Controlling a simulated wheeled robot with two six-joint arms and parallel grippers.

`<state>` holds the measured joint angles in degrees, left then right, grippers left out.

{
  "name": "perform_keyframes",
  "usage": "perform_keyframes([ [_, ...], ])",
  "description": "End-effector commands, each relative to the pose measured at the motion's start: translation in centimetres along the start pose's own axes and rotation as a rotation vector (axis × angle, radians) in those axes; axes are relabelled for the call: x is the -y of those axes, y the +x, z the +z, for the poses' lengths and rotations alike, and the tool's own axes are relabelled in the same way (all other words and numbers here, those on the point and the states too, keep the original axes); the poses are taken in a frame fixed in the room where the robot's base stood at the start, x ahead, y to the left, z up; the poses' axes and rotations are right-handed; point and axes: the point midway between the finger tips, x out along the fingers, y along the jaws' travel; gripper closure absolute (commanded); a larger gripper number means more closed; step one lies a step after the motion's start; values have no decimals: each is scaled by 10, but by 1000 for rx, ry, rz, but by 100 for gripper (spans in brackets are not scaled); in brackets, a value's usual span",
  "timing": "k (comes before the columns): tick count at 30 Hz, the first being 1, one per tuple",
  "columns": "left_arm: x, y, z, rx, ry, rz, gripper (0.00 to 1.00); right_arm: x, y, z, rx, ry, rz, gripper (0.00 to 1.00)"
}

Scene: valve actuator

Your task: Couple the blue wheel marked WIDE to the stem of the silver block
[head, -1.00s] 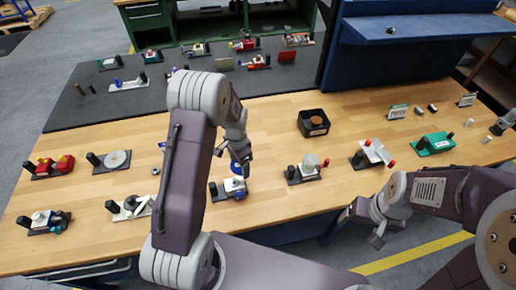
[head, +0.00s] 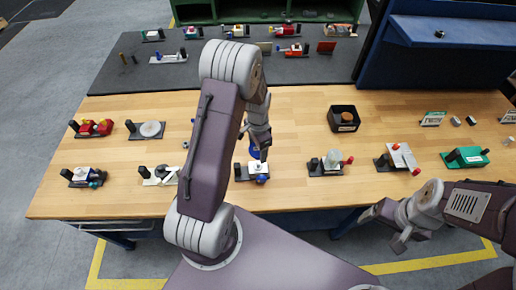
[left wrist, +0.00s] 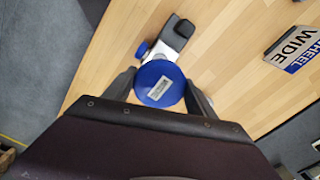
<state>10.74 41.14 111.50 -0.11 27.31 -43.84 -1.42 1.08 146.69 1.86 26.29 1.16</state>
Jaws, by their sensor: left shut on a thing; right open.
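The blue wheel (left wrist: 160,83), a round disc with a pale label too small to read, is between the fingers of my left gripper (left wrist: 160,92), which is shut on it. In the head view, the wheel (head: 253,152) is partly hidden by my left gripper (head: 261,153). The silver block (left wrist: 163,44) lies just beyond the wheel in the left wrist view, with a blue knob at its side. It also shows in the head view (head: 258,166). The wheel hides the stem, so I cannot tell whether they touch. My right gripper (head: 385,229) is open and empty beyond the table's front edge.
A card reading WHEEL WIDE (left wrist: 292,48) stands on the wooden table. Other fixtures flank the block, including one with a red knob (head: 331,162). A black bin (head: 344,118) stands behind to the right. Bare wood (head: 300,110) lies between the bin and my left arm.

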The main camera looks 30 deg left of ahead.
Motion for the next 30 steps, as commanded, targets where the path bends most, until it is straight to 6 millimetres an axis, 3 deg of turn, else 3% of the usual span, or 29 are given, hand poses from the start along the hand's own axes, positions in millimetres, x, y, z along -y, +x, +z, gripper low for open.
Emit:
perform_keyframes([
  [3, 0, 19, 0, 0, 0, 0, 79, 0, 16, 2, 0, 0, 0, 20],
  [10, 0, 41, 0, 0, 0, 0, 79, -1, 32, 3, 0, 0, 0, 20],
  [30, 0, 42, 0, 0, 0, 0, 79, -1, 30, 3, 0, 0, 0, 20],
])
